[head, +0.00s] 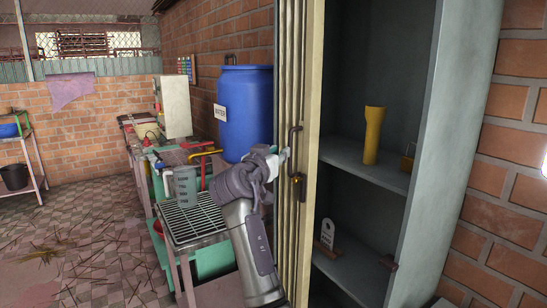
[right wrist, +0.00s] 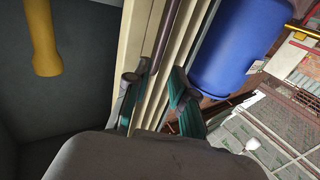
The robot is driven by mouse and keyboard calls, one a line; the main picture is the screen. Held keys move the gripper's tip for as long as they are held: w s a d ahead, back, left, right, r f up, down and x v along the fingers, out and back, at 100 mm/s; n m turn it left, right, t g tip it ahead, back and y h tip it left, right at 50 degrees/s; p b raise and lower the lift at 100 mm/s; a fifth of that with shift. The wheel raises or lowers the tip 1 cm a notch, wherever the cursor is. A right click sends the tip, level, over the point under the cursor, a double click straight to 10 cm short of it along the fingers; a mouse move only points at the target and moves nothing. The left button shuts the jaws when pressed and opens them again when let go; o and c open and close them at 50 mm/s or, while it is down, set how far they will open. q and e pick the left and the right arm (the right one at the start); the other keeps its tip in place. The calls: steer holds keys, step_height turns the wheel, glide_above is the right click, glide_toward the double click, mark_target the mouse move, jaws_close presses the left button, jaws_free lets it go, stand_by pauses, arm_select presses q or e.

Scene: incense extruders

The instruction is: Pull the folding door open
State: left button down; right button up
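The cream folding door (head: 312,90) stands as a pleated stack at the left side of a grey cabinet (head: 415,130). Right of it the cabinet is open and its shelves show. My right gripper (head: 282,160) is at the handle. In the right wrist view its fingers (right wrist: 160,75) are apart, with the dark handle bar (right wrist: 168,35) running down towards the gap between them. Firm contact cannot be told. My left gripper is not in view.
A yellow flashlight-shaped object (head: 374,135) stands on the cabinet's upper shelf. A blue barrel (head: 244,110) stands just left of the door. A bench with a wire rack (head: 193,217) and a measuring jug (head: 186,187) is left of my arm. The floor at far left has scattered sticks.

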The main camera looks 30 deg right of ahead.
steer(key=shift+v, duration=1.55)
